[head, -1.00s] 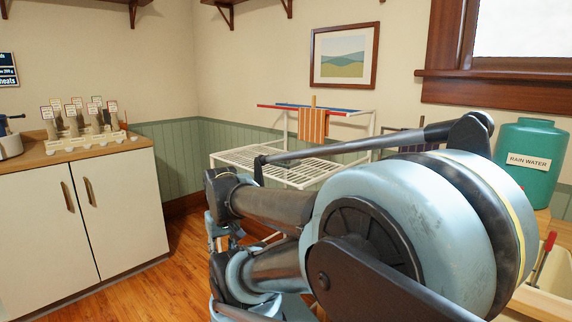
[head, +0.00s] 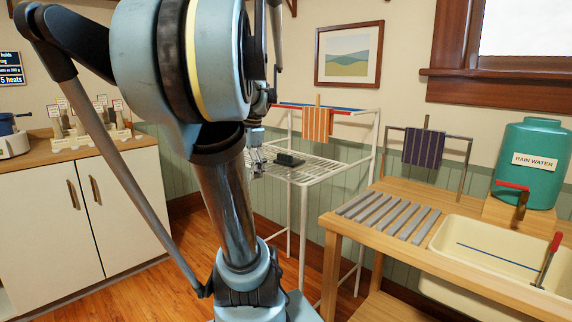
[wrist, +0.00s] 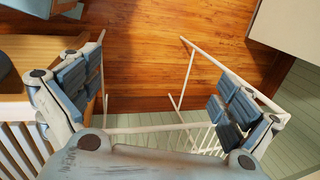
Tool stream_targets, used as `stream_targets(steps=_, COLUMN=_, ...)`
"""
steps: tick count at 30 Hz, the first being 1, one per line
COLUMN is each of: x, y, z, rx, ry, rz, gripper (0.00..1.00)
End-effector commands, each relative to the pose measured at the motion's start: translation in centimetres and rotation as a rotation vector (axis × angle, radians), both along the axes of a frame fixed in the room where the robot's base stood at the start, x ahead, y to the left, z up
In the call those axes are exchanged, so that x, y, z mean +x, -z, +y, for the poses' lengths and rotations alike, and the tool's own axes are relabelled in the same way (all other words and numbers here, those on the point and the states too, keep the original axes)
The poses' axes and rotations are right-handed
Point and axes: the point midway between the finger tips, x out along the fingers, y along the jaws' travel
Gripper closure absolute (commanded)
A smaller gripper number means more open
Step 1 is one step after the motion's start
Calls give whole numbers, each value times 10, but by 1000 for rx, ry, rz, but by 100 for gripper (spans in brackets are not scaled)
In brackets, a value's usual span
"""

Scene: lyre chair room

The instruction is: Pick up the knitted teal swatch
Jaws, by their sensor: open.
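I cannot make out a knitted teal swatch in either view. My gripper (head: 262,165) is partly in view in the head view, small and beside the left part of the white wire rack. In the wrist view my gripper (wrist: 172,98) has its two padded fingers spread wide, with nothing between them. Wooden floor and white rack bars show beyond and below the fingers. A small dark block (head: 289,159) appears at the rack's mesh shelf; I cannot tell whether it is a separate thing.
The white rack (head: 330,168) carries an orange striped cloth (head: 317,124). A purple striped cloth (head: 423,148) hangs on a stand behind the wooden bench (head: 352,226). A sink (head: 470,238) and a green rain water tank (head: 530,150) are at right. A white cupboard (head: 60,220) is at left.

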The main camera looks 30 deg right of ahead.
Motion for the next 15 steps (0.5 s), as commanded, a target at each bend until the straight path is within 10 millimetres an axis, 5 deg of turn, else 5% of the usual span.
stream_targets(steps=6, x=45, y=-57, z=-80, rx=137, ry=459, rz=18, gripper=2)
stream_targets(steps=15, x=76, y=-113, z=-201, rx=329, ry=1038, rz=44, gripper=2)
